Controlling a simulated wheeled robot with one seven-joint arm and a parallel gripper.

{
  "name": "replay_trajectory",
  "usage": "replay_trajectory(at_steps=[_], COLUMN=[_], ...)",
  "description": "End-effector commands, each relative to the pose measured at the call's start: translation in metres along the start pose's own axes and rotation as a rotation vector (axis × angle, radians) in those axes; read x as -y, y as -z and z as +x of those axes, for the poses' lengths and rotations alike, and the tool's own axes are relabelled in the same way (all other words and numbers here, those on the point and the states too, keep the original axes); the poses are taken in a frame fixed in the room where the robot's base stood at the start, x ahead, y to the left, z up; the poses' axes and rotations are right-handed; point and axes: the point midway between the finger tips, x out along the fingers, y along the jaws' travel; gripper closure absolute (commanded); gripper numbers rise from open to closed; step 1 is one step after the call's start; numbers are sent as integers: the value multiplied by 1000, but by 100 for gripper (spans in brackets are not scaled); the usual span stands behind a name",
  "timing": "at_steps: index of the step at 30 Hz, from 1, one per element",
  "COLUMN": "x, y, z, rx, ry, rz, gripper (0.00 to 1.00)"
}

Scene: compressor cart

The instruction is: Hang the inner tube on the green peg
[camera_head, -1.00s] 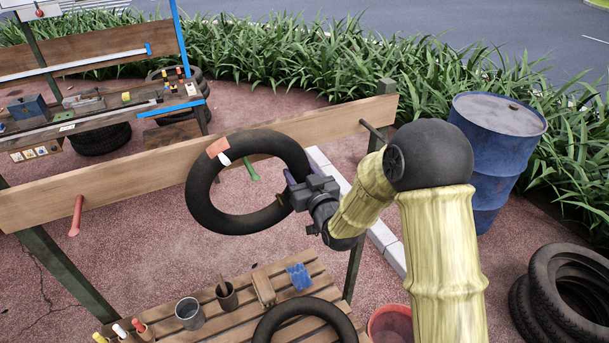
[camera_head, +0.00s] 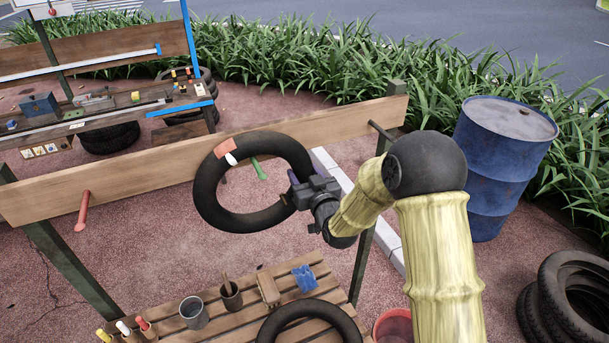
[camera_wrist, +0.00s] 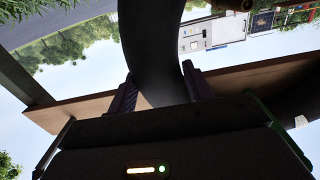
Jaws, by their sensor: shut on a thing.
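The inner tube (camera_head: 205,202) is a black ring with an orange patch (camera_head: 223,152) and a white stub at its upper left. My gripper (camera_head: 291,190) is shut on the tube's right side. The wrist view shows the tube (camera_wrist: 150,45) between the two fingers (camera_wrist: 160,90). The tube hangs in front of a wooden rail (camera_head: 130,175). The green peg (camera_head: 259,168) juts from the rail and shows within the ring's opening, below its top. I cannot tell whether the peg's tip reaches through the ring. The peg is not discernible in the wrist view.
A red peg (camera_head: 82,210) is at the rail's left and a dark peg (camera_head: 382,130) near its right end. A slatted bench (camera_head: 250,301) below holds cups, a blue glove and another black ring (camera_head: 310,308). A blue barrel (camera_head: 495,165) and stacked tyres (camera_head: 565,300) stand right.

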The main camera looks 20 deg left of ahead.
Motion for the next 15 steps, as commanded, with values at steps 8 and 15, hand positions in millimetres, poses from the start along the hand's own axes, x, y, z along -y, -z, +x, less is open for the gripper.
replay_trajectory(at_steps=[8, 15], x=[0, 0], y=[2, 1], z=[0, 0], rx=[-3, -1], ry=[0, 0], rz=[1, 0], gripper=[34, 24])
